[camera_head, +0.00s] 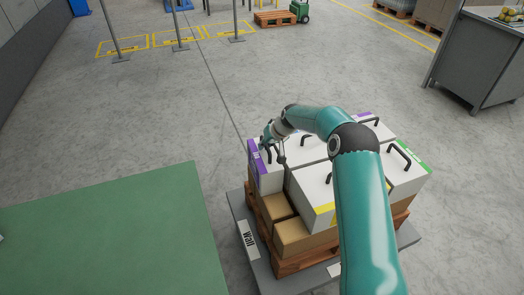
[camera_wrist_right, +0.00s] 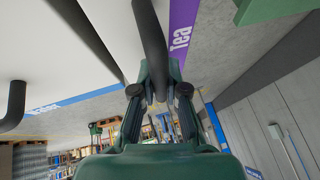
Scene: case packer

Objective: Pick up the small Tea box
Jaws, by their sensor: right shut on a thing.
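The small Tea box (camera_head: 270,182) is white with a purple band and stands at the left corner of the stack in the head view. In the right wrist view its purple label (camera_wrist_right: 181,38) reads "Tea". My right gripper (camera_head: 272,150) is at the top of this box, shut on its black handle. The wrist view shows the handle bar (camera_wrist_right: 150,40) between the fingers (camera_wrist_right: 160,88). The box appears to be on top of brown cartons; I cannot tell whether it is lifted. My left gripper is not in view.
Other white handled boxes (camera_head: 310,184) stand close beside the Tea box, partly behind my right arm. Brown cartons (camera_head: 297,237) lie below on a wooden pallet (camera_head: 300,261). A green surface (camera_head: 110,235) is at the left. A grey cabinet (camera_head: 475,65) stands at the far right.

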